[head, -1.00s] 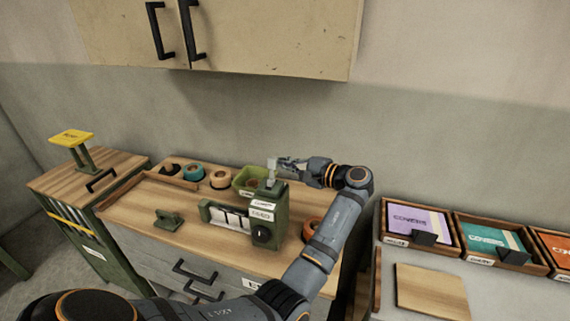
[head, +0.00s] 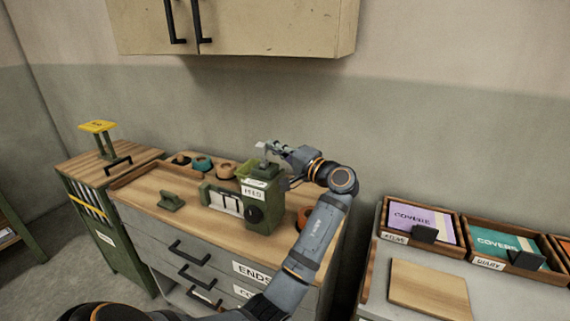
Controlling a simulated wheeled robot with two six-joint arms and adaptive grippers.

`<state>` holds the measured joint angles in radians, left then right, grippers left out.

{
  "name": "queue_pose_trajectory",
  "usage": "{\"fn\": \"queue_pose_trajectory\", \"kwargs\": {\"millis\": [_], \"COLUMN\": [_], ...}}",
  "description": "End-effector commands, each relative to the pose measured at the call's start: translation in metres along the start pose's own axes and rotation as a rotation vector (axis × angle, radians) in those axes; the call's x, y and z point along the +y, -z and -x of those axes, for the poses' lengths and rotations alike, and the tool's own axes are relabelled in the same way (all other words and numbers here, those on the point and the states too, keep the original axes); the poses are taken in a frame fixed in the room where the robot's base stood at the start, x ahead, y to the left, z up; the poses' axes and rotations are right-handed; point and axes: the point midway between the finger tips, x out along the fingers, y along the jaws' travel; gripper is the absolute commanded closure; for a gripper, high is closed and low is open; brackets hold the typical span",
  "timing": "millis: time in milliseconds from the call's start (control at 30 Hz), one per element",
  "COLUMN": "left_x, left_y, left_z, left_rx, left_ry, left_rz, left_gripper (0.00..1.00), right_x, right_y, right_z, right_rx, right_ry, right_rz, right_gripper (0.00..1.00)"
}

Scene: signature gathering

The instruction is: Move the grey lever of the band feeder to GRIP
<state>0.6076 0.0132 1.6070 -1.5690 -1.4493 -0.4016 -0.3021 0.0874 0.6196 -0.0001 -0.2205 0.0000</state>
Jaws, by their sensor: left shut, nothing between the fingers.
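The band feeder (head: 258,206) is a green box with a white label and a dark round knob, standing on the wooden counter. A small grey lever (head: 263,163) stands up from its top. My left gripper (head: 266,147) is at the lever's upper end, with its fingers shut on nothing. Whether the fingertips touch the lever cannot be told. Which mark the lever points to cannot be read. My right gripper is not in view.
Several tape rolls (head: 202,164) sit behind the feeder, and an orange roll (head: 304,216) lies to its right. A green fixture (head: 171,201) stands to the left. Cover trays (head: 466,241) are on the right table. A cabinet (head: 235,30) hangs above.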

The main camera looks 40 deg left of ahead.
Motion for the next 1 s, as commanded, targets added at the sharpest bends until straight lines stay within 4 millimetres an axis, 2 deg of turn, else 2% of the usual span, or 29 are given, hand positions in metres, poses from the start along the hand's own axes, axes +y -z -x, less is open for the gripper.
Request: {"fn": "queue_pose_trajectory", "kwargs": {"millis": [33, 333, 567, 1000], "left_x": [0.008, 0.002, -0.001, -0.002], "left_y": [-0.004, -0.013, -0.016, -0.017], "left_z": [0.000, 0.003, 0.004, 0.004], "left_rx": [-0.001, 0.000, -0.001, -0.003], "left_ry": [0.011, 0.060, 0.076, 0.077], "left_rz": [0.030, 0.173, 0.216, 0.222], "left_gripper": [1.00, 1.00, 1.00, 1.00], "right_x": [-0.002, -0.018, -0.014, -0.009], "right_y": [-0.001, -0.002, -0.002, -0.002], "right_z": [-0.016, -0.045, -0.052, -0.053], "right_rx": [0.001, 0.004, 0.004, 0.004], "right_ry": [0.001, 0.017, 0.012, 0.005], "right_rz": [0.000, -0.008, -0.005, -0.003], "right_gripper": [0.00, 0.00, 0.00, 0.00]}}
